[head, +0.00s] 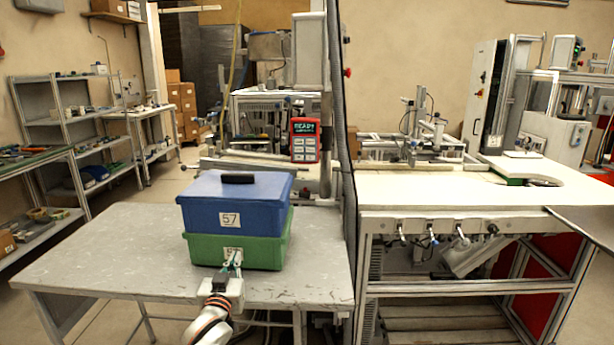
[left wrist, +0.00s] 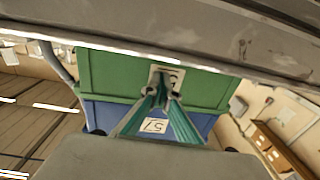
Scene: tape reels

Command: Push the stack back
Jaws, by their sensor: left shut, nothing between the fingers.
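The stack stands on a grey table (head: 110,245). Its lower box is green (head: 262,252) and its upper box is blue (head: 260,205), each with a white 57 label; a dark block (head: 238,178) lies on the blue lid. My left gripper (head: 232,258) is shut and empty at the green box's front, its fingertips over the label. The left wrist view appears upside down, with the green box (left wrist: 110,72), the blue box (left wrist: 100,115) and the gripper tips (left wrist: 165,85) at the label. Whether the tips touch the box I cannot tell. My right gripper is not in view.
The grey table has free room left of the stack. A dark post (head: 344,150) rises just beyond its right side, next to a white workbench (head: 440,195). A red handheld device (head: 304,140) hangs behind the stack. Shelves (head: 85,140) stand at the left.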

